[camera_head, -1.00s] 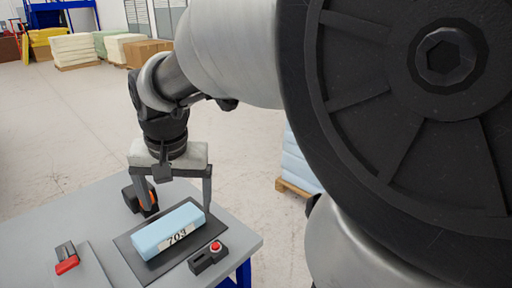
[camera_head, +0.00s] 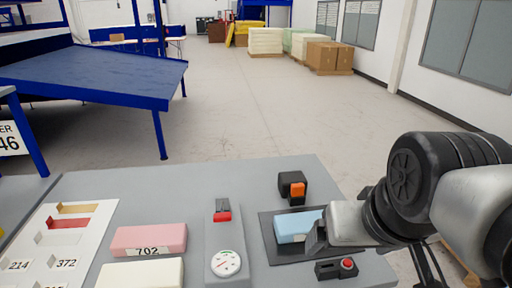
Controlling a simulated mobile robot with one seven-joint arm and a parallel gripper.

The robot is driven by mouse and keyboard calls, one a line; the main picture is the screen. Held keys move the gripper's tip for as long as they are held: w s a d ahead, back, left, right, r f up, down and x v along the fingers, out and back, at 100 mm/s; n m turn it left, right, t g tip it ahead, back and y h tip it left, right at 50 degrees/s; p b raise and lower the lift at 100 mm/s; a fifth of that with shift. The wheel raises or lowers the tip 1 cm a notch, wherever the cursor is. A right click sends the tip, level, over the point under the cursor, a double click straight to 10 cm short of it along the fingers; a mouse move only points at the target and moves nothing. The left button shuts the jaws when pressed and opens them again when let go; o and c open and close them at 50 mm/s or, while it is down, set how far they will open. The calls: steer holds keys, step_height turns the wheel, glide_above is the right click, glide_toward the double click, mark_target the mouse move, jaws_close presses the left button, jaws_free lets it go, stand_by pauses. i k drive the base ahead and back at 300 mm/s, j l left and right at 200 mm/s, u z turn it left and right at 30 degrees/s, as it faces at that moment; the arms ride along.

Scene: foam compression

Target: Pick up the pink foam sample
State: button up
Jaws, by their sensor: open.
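The pink foam sample (camera_head: 148,238), a flat block labelled 702, lies on the grey table at the lower left, on or beside a white board's right edge. My gripper (camera_head: 314,238) is far to its right, at the blue foam block (camera_head: 292,228), and covers that block's right end. One dark finger shows in front of the blue block; the other finger is hidden. My gripper is open, and I cannot tell whether it touches the blue block.
The blue block rests on a dark mat (camera_head: 268,248). A dial gauge device (camera_head: 226,262) stands between pink and blue samples. A cream block (camera_head: 140,274) lies just in front of the pink one. A black-orange tool (camera_head: 293,187) and a red-button box (camera_head: 336,269) flank the mat.

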mark_target(135, 241)
steer(key=k+u, duration=0.1)
steer(key=u, duration=0.35)
steer(key=k+u, duration=0.15)
steer(key=u, duration=0.3)
steer(key=k+u, duration=0.1)
steer(key=u, duration=0.35)
steer(key=i+j+z, duration=0.4)
steer(key=j, duration=0.2)
steer(key=i+j+z, duration=0.2)
steer(key=j, duration=0.15)
steer(key=i+j+z, duration=0.2)
steer(key=j, duration=0.15)
steer(key=j+z, duration=0.2)
steer(key=j, duration=0.2)
